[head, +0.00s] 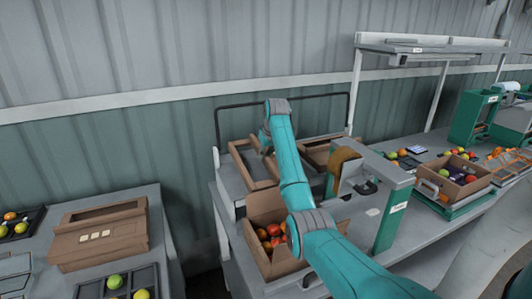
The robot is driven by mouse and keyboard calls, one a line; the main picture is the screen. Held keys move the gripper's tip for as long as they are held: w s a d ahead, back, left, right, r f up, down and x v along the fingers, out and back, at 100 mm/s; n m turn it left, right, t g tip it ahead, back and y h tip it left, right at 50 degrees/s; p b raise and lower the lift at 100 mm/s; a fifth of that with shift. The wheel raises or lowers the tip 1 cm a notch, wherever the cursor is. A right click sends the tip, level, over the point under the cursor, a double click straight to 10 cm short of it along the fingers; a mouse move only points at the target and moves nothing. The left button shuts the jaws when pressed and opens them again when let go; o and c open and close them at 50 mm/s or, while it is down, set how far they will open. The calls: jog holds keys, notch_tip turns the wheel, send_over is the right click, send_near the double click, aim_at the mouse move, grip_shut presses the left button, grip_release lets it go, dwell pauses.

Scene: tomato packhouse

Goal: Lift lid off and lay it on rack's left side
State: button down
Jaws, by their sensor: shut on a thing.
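A brown cardboard lid (240,168) with a large window opening is at the left side of the rack (226,187), behind the open carton. My gripper (266,150) is small in view and partly covered by my teal arm. It is shut on the lid near its top edge. I cannot tell whether the lid rests fully on the rack or is a little above it. The open brown carton (257,207) stands in front of the rack with red and orange tomatoes inside. My arm covers its right part.
Another brown cardboard piece (317,152) lies on the rack's right side. A black rail (285,101) runs behind the rack. A grey and green station (396,190) stands right of the carton. A closed brown carton (75,252) and trays of tomatoes occupy the left table.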

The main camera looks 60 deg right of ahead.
jog(key=shift+s+a+f, duration=0.15)
jog(key=shift+s+f, duration=0.05)
jog(key=shift+f, duration=0.75)
jog(key=c, duration=1)
grip_release()
jog(key=shift+o, duration=0.2)
jog(key=shift+w+r, duration=0.1)
jog(key=shift+r, duration=0.05)
jog(key=shift+c, duration=1)
jog(key=shift+r, duration=0.1)
jog(key=shift+r, duration=0.4)
jog(key=shift+c, duration=0.6)
jog(key=shift+r, duration=2.65)
